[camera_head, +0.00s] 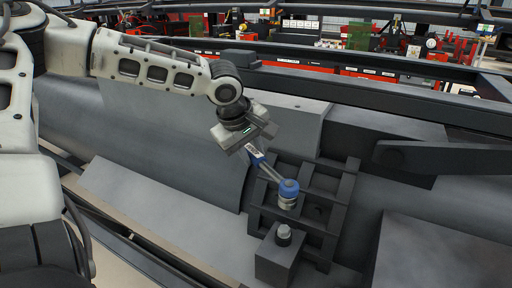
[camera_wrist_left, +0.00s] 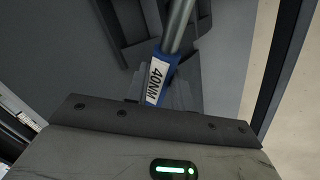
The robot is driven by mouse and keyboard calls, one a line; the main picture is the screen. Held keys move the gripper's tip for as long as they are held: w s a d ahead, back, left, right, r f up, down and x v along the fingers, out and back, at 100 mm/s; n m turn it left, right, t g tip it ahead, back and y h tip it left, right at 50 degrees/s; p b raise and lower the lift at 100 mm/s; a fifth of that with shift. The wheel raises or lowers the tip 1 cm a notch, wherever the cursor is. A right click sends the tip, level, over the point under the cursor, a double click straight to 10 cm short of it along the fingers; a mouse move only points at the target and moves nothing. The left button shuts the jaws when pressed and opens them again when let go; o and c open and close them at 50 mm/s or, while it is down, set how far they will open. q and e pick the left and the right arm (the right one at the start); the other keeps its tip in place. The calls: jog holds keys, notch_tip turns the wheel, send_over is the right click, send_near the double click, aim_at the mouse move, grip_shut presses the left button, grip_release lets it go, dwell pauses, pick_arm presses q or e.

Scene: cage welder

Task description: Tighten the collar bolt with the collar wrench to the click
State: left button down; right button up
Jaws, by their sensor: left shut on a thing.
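The collar wrench (camera_head: 270,171) has a blue grip, a steel shaft and a blue round head with a pale socket under it. My left gripper (camera_head: 252,146) is shut on its blue grip. In the left wrist view the wrench grip (camera_wrist_left: 158,80) carries a white label reading 40NM, and the shaft runs up out of the picture. The wrench head is over the dark ribbed frame; I cannot tell whether the socket touches it. A silver bolt head (camera_head: 284,232), likely the collar bolt, stands on a dark block in front of the wrench head, apart from it. My right gripper is not in view.
The dark ribbed frame (camera_head: 262,221) has several open pockets. A large grey cylinder (camera_head: 190,140) lies left of it. A dark bar (camera_head: 440,157) juts in from the right, and a grey box-like surface (camera_head: 440,255) stands at lower right. Dark rails cross behind.

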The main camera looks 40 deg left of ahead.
pick_arm(q)
jog(key=shift+s+r, duration=0.1)
jog(key=shift+s, duration=0.05)
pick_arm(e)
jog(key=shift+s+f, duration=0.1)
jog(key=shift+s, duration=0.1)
pick_arm(q)
jog(key=shift+f+b, duration=0.5)
jog(key=shift+f, duration=0.15)
notch_tip(320, 180, down, 4)
jog(key=b, duration=0.3)
jog(key=shift+f, duration=0.15)
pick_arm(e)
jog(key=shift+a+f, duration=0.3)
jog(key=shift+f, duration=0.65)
pick_arm(q)
jog(key=shift+f, duration=0.35)
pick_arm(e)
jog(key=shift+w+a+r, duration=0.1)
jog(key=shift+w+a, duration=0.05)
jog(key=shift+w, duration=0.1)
pick_arm(q)
jog(key=shift+r, duration=0.15)
